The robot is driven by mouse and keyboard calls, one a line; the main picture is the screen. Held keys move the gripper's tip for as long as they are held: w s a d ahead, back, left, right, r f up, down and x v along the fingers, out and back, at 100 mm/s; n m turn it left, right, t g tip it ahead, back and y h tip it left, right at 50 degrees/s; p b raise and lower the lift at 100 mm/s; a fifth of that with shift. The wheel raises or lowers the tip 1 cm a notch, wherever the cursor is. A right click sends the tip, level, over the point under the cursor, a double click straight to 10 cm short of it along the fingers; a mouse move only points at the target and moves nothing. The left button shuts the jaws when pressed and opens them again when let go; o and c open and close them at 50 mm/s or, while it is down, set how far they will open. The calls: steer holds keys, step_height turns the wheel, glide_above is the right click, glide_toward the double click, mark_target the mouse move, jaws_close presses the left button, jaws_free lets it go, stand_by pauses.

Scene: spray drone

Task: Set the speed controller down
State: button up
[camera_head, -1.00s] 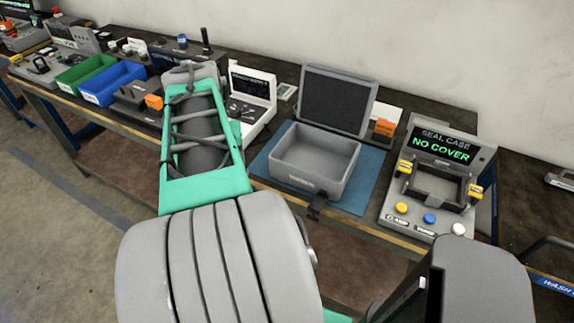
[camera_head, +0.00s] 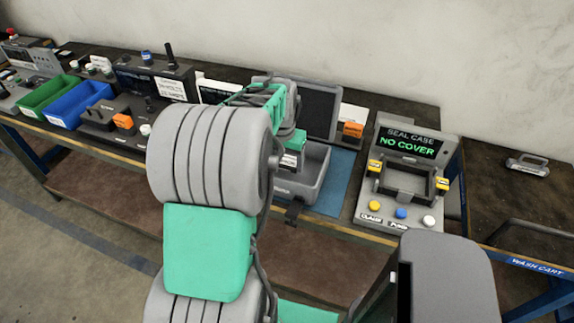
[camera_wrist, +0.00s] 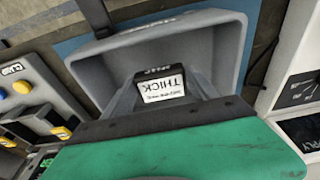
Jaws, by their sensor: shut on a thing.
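A small black block with a white label reading THICK (camera_wrist: 164,84), apparently the speed controller, is between the fingers of my gripper (camera_wrist: 160,92) in the wrist view. My gripper is shut on it. It is over or inside the open grey case (camera_wrist: 105,52); whether it touches the case floor I cannot tell. In the head view the case (camera_head: 318,176) stands on a blue mat (camera_head: 335,195) with its lid raised. My arm hides most of the case's left side and most of the gripper there.
Right of the case is a seal station (camera_head: 400,185) whose screen reads NO COVER. An orange block (camera_head: 353,130) is behind the case. Green (camera_head: 47,93) and blue (camera_head: 82,104) bins stand at the left. A wash cart (camera_head: 520,185) is at the right.

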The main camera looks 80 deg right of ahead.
mark_target(287, 176)
steer(key=shift+d+f, duration=0.2)
steer(key=shift+f, duration=0.55)
steer(key=shift+d+f, duration=0.2)
steer(key=shift+f, duration=0.5)
steer(key=shift+d+f, duration=0.2)
steer(key=shift+f, duration=0.55)
steer(key=shift+f, duration=0.2)
steer(key=o, duration=1.4)
